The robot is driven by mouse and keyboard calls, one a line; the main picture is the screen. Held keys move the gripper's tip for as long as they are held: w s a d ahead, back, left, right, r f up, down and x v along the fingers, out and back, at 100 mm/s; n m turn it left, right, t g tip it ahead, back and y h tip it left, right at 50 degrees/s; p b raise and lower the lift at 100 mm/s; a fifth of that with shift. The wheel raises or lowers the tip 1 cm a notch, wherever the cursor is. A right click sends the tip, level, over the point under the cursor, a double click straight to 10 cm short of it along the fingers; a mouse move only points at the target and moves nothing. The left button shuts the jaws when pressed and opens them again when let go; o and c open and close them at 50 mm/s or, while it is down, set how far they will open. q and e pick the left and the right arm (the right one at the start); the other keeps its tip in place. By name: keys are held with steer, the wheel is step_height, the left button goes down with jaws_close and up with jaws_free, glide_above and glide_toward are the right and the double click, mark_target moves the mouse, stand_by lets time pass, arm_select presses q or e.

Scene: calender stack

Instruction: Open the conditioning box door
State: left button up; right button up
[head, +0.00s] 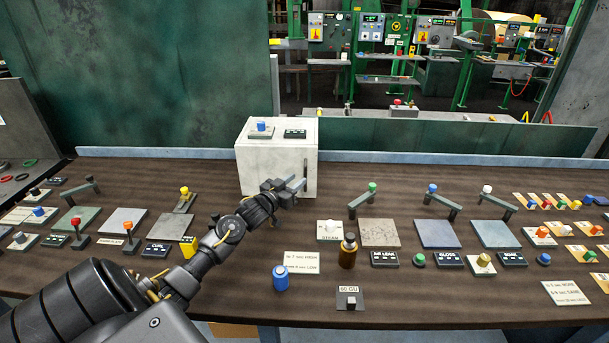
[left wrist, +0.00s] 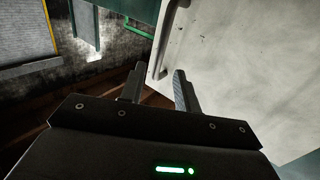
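The conditioning box (head: 255,163) is a pale white-grey cube at the back middle of the bench in the head view. Its door face (left wrist: 240,60) fills the upper right of the left wrist view and looks closed. A bar handle (left wrist: 172,38) runs along the door's edge; it also shows at the right of the front face in the head view (head: 305,168). My left gripper (head: 297,182) is in front of the door's lower right part. Its fingers (left wrist: 160,72) are apart, with the handle just beyond them; contact cannot be told. My right gripper is out of view.
A blue-topped knob (head: 261,126) on a plate and a dark label sit on the box top. Plates and levers fill the bench on both sides.

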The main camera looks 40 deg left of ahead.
arm_select(q)
steer(key=w, duration=0.4)
steer(key=shift+w, duration=0.1)
jaws_close()
